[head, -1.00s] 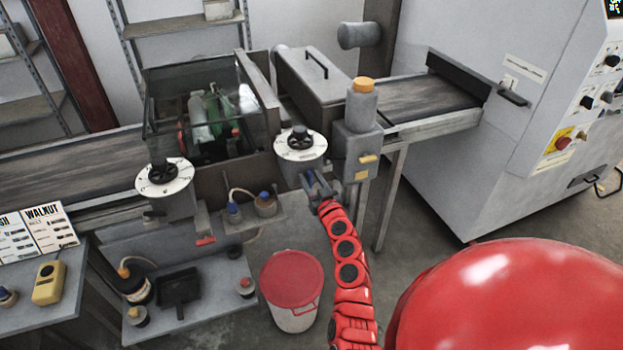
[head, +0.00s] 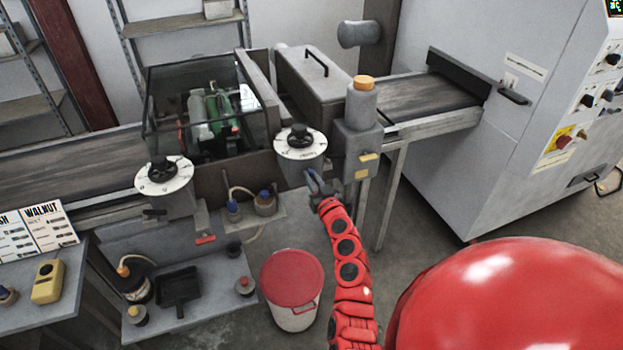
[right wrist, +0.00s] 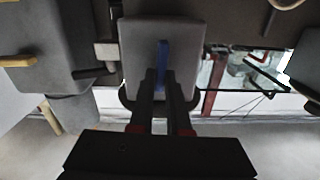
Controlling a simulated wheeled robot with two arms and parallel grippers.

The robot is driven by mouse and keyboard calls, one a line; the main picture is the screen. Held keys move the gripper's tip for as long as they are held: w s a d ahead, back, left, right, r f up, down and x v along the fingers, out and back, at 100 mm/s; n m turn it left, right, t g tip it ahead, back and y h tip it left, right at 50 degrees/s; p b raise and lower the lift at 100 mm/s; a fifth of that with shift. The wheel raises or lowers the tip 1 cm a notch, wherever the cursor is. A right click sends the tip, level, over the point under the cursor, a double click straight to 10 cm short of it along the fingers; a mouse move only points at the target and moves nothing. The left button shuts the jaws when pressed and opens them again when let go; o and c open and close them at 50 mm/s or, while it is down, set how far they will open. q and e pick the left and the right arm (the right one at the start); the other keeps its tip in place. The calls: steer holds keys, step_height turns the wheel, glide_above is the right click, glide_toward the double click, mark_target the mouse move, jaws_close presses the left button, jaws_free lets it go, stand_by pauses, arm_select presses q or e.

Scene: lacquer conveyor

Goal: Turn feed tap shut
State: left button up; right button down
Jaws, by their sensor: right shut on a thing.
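The feed tap's blue handle (right wrist: 162,54) stands upright in the right wrist view, in front of a grey box (right wrist: 185,35). My right gripper (right wrist: 160,85) is shut on the handle, its dark fingers on either side of the lower part. In the head view, my right gripper (head: 316,187) reaches up to the blue handle just below the right-hand white dial (head: 318,149). The fingers hide part of the handle. My left gripper is not in view.
A grey unit with an orange-capped cylinder (head: 362,104) stands close to the right of my gripper. A bucket with a red lid (head: 292,278) is on the floor below.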

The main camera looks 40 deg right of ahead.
steer(key=shift+s+d+f+m+b, duration=0.2)
steer(key=shift+m+b, duration=0.5)
steer(key=shift+m, duration=2.2)
steer(key=shift+w+d+f+m+b, duration=0.2)
steer(key=shift+m+b, duration=0.5)
steer(key=shift+m, duration=2.2)
steer(key=shift+s+d+f+m+b, duration=0.25)
steer(key=shift+m+b, duration=0.45)
steer(key=shift+m, duration=2.2)
steer(key=shift+w, duration=0.1)
steer(key=c, duration=0.9)
jaws_free()
